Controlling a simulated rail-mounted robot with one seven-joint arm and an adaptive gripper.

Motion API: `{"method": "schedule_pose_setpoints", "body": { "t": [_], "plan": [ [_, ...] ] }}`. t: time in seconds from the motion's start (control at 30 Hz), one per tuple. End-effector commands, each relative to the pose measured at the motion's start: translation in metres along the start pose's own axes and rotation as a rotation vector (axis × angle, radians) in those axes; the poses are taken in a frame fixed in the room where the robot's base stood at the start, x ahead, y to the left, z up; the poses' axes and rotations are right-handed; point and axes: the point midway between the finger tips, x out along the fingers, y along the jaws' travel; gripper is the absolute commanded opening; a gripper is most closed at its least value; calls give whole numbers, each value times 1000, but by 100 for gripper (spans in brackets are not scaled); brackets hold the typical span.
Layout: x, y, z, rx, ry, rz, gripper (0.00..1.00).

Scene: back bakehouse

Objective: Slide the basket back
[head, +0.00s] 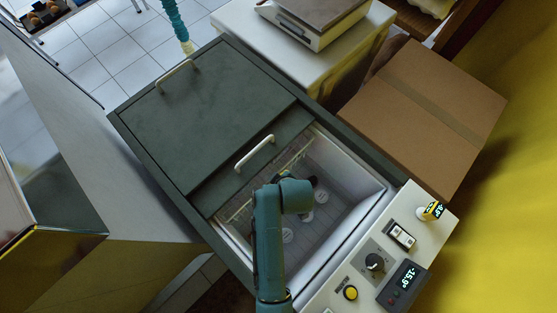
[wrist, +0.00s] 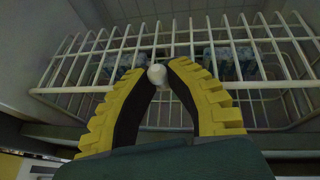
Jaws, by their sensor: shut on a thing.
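The white wire basket (wrist: 90,62) spans the wrist view, hanging inside the open part of a chest freezer (head: 345,262). A small white rounded grip (wrist: 157,74) shows on its near side. My gripper (wrist: 158,68) has yellow ribbed fingers with dark pads, and its tips are closed on this grip. Blue-and-white packets (wrist: 235,62) show behind the wires. In the head view my arm reaches down into the opening and hides much of the basket and the fingers. A bit of the basket (head: 238,211) shows at the left, by the lid edge.
A dark green sliding lid (head: 190,115) with white handles covers the far part of the freezer. Pale round items (head: 288,236) lie low inside. A control panel (head: 375,262) is at the near right end. A cardboard box (head: 425,115) stands close on the right.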

Motion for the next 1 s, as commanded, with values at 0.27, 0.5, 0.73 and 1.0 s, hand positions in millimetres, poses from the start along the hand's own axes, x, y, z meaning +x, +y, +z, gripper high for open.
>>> {"method": "schedule_pose_setpoints", "body": {
  "t": [0.27, 0.5, 0.73, 1.0],
  "plan": [
    [-14, 0, 21, 5, -5, -3, 0],
    [-41, -4, 82, 10, -6, -2, 0],
    [-50, -7, 114, 3, -2, -2, 0],
    [-49, -7, 116, 0, -1, -2, 0]
  ]
}}
